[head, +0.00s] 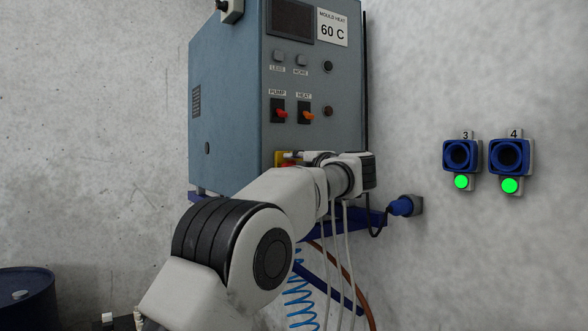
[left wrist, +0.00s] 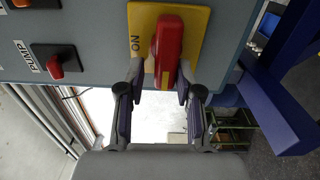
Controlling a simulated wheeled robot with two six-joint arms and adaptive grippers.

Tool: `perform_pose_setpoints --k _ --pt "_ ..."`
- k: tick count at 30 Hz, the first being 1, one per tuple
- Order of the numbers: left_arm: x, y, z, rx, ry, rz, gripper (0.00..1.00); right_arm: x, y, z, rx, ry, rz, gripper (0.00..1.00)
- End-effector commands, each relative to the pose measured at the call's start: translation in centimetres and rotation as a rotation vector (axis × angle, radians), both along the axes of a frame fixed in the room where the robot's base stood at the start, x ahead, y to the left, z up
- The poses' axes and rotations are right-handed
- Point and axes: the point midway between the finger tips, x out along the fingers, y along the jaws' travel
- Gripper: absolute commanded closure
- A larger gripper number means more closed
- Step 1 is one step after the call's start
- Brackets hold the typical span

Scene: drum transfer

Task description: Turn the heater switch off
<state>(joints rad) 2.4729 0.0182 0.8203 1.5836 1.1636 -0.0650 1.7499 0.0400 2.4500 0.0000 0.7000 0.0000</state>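The heater is a blue-grey cabinet (head: 222,110) on the wall, labelled MOULD HEAT with a 60 C sign. A red rotary handle (left wrist: 166,45) on a yellow plate (left wrist: 194,22) marked ON sits low on its front panel. In the head view my arm mostly hides this plate. My left gripper (left wrist: 160,85) is open, with its fingertips on either side of the red handle. A gap shows at the left finger; the right finger looks very close, contact unclear. An orange HEAT switch (head: 308,116) and a red PUMP switch (head: 282,114) sit higher up. My right gripper is out of view.
Blue sockets 3 (head: 460,155) and 4 (head: 509,156) with lit green buttons are on the right wall. A blue plug (head: 402,206) sits in a wall outlet beside the heater. Hoses and a blue coil (head: 300,290) hang below. A dark blue drum (head: 25,300) stands lower left.

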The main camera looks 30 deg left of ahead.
Motion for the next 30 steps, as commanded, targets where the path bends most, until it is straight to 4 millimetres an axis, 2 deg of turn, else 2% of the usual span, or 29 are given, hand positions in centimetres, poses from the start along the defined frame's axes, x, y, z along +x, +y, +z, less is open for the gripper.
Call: perform_pose_setpoints --k 11,14,24,30 --pt "-0.1 -0.4 -0.3 -0.003 0.006 0.002 0.52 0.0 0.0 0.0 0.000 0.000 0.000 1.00" --pt "-0.6 -1.6 -0.2 -0.002 0.005 0.001 0.52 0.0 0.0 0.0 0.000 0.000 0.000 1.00" --pt "-3.7 -9.2 -0.3 -0.001 0.006 0.001 0.52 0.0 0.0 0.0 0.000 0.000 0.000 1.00" --pt "-4.4 -10.9 -0.3 -0.004 0.005 0.002 0.52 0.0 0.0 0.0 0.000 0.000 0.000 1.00"
